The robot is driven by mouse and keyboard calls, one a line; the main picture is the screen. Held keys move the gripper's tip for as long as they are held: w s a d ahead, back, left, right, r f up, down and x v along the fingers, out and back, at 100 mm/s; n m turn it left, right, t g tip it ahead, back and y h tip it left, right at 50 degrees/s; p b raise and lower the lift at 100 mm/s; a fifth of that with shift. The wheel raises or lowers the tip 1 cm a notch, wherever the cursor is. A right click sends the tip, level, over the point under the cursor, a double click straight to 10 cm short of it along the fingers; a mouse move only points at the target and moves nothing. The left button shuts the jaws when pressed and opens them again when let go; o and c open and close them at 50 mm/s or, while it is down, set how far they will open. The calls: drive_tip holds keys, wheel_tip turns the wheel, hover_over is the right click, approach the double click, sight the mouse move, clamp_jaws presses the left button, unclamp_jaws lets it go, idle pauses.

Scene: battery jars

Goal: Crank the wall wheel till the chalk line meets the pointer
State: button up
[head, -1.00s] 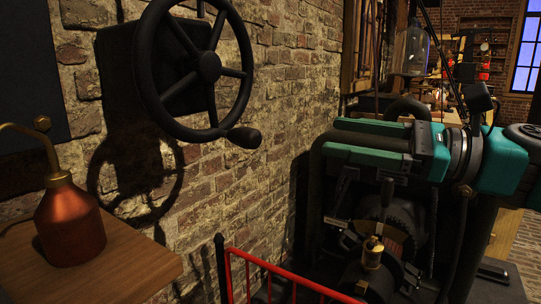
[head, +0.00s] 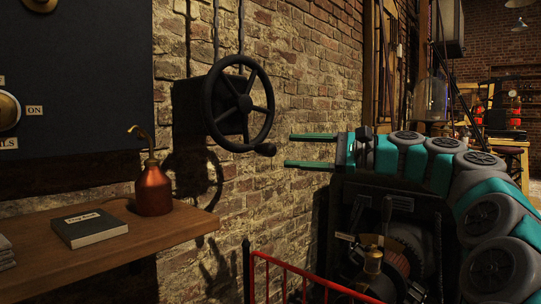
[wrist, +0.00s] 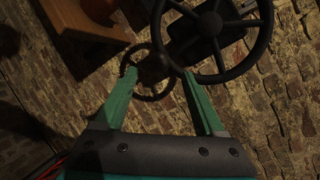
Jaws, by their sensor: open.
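The black spoked wall wheel (head: 240,106) is mounted on a dark box on the brick wall. I see no contact. I cannot make out a chalk line or a pointer.
A wooden shelf (head: 100,245) to the left bears a copper oil can (head: 153,190) and a dark book (head: 88,227). A dark panel (head: 75,75) hangs above it. A red rail (head: 300,270) stands low in front. Open air lies around the wheel.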

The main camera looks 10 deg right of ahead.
sight(268, 150)
drive_tip(key=x, duration=0.7)
drive_tip(key=shift+w+a+b, duration=0.2)
drive_tip(key=shift+b, duration=0.2)
clamp_jaws()
idle(1.0)
